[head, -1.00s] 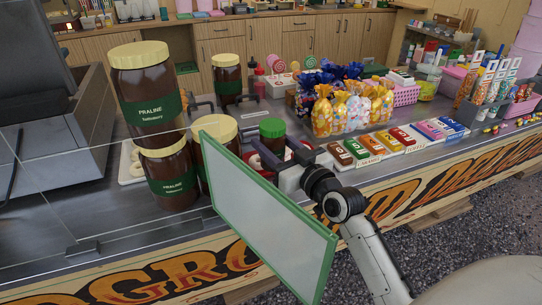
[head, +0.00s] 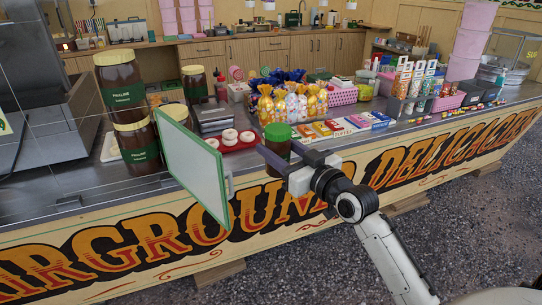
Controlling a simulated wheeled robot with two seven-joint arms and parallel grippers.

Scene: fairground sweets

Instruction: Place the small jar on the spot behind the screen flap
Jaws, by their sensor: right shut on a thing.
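The small jar (head: 277,144) has a green lid and a dark brown body. My right gripper (head: 284,158) is shut on it at the front edge of the counter, right of the screen flap, and the jar looks upright. The gripper hides part of its body. The screen flap (head: 195,168) is a pale panel in a green frame, standing tilted at the counter's front. The spot behind it cannot be made out; the flap covers that part of the counter. My left gripper is not in view.
A red tray (head: 252,147) with white round pieces lies behind the flap and jar. Large praline jars (head: 121,85) are stacked at left, beside a clear pane. Sweet bags (head: 290,103) and coloured boxes (head: 338,126) fill the counter at right.

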